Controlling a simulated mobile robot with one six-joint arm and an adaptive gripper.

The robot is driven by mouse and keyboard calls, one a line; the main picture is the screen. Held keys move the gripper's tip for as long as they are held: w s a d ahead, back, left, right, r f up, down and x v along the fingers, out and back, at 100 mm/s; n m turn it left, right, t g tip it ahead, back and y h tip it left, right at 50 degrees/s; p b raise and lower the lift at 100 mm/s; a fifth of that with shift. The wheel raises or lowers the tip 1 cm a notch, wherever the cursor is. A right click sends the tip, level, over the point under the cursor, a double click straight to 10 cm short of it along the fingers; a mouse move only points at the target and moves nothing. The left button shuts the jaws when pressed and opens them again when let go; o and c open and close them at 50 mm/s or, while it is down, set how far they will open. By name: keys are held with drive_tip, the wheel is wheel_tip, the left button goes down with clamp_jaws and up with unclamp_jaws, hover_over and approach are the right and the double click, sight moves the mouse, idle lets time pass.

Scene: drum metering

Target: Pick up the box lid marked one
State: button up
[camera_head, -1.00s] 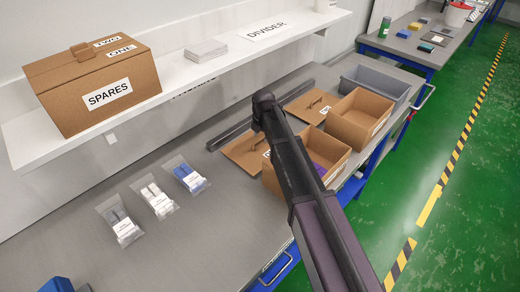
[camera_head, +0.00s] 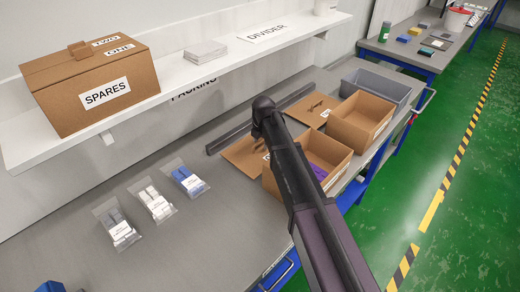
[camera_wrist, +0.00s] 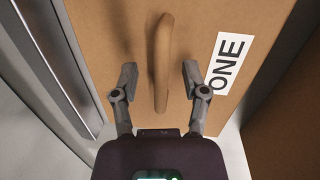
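The box lid marked one (camera_wrist: 200,25) fills much of the wrist view, a flat brown cardboard panel with a raised handle (camera_wrist: 161,62) and a white label reading ONE. My gripper (camera_wrist: 160,80) is open, with one finger on each side of the handle, apart from it. In the head view the lid (camera_head: 240,155) lies on the grey bench, left of an open cardboard box, partly hidden by my arm. My fingertips are hidden there behind the arm.
Two open cardboard boxes (camera_head: 362,122) stand beside the lids, the nearer holding something purple. Another lid (camera_head: 311,108) lies behind, and a grey bin (camera_head: 385,84) stands beyond. A SPARES box (camera_head: 100,90) sits on the shelf above. Several bagged parts (camera_head: 150,198) lie at front left.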

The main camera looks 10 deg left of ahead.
clamp_jaws()
drive_tip(key=shift+r, duration=0.2)
wheel_tip(320, 180, up, 10)
drive_tip(key=p, duration=1)
drive_tip(key=shift+f, duration=0.2)
drive_tip(key=shift+r, duration=0.1)
idle(0.6)
wheel_tip(320, 180, up, 8)
drive_tip(key=p, duration=0.8)
drive_tip(key=shift+s, duration=0.15)
